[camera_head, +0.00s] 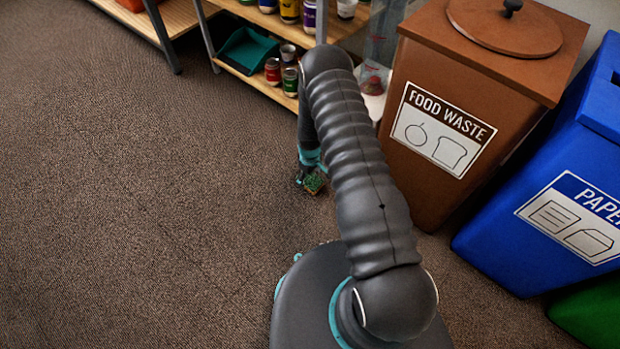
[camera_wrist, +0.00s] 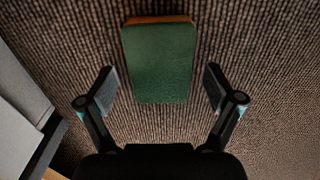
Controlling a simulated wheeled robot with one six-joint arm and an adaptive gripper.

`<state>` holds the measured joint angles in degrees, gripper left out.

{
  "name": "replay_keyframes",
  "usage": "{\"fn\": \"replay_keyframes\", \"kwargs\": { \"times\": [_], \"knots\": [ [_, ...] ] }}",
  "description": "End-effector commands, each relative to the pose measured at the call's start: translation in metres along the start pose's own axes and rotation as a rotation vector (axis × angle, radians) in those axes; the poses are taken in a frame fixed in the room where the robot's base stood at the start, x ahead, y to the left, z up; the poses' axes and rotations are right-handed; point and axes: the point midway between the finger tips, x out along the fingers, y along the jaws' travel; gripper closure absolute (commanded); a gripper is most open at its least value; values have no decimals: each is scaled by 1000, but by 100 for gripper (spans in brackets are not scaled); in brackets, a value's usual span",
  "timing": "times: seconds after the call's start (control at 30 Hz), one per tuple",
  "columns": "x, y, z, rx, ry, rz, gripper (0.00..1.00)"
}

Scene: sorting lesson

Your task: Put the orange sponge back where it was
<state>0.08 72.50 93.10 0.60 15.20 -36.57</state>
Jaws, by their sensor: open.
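The sponge (camera_wrist: 158,62) lies on the carpet, with a green top face and an orange edge showing at its far end in the wrist view. In the head view it is a small green and orange-brown patch (camera_head: 314,184) on the floor beside my gripper (camera_head: 303,178). In the wrist view my gripper (camera_wrist: 160,82) is open, with one finger to the left and one to the right of the sponge. There is a gap on both sides. The fingers look apart from it, and their exact height above the carpet is hard to tell.
A brown food waste bin (camera_head: 470,95) and a blue paper bin (camera_head: 560,190) stand at right. A wooden shelf (camera_head: 262,82) with cans and a teal dustpan (camera_head: 246,50) is at the back. The carpet at left is clear.

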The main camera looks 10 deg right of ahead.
Motion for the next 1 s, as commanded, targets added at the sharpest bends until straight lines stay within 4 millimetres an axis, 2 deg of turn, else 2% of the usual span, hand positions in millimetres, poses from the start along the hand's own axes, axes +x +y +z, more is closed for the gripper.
{"fn": "replay_keyframes", "kwargs": {
  "times": [0.4, 0.77, 0.87, 0.97, 1.0],
  "knots": [
    [-80, 1, -1, 0, 2, 2, 9],
    [-118, 1, -2, 5, 5, 4, 9],
    [-144, 4, -5, 22, 20, 14, 9],
    [-185, 6, -8, 51, 41, 29, 9],
    [-204, 6, -9, 64, 52, 36, 9]
  ]
}}
